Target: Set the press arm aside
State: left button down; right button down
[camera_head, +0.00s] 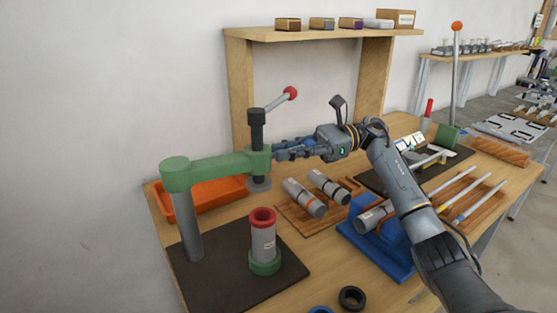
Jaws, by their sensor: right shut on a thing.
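The press arm (215,170) is a green horizontal beam on top of a grey post (188,225). A black ram (257,130) with a red-knobbed lever (290,94) stands at its right end. A grey cylinder (263,240) with a red ring on top and a green foot stands upright on a dark plate (225,283), lower in the picture than the ram. My right gripper (277,152) is shut on the right end of the press arm, beside the ram; its fingertips are partly hidden. My left gripper is not in view.
An orange tray (205,202) lies behind the press. Grey cylinders rest on a wooden board (291,212), right of the press. A blue fixture (370,250) stands under my right forearm. A black ring (352,298) lies at the front. A wooden shelf (310,36) rises behind.

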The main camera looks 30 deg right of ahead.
dwell(0.4)
jog(key=c, duration=1.4)
grip_release()
jog(key=d, duration=1.2)
jog(key=shift+s, duration=0.35)
jog(key=shift+c, duration=0.3)
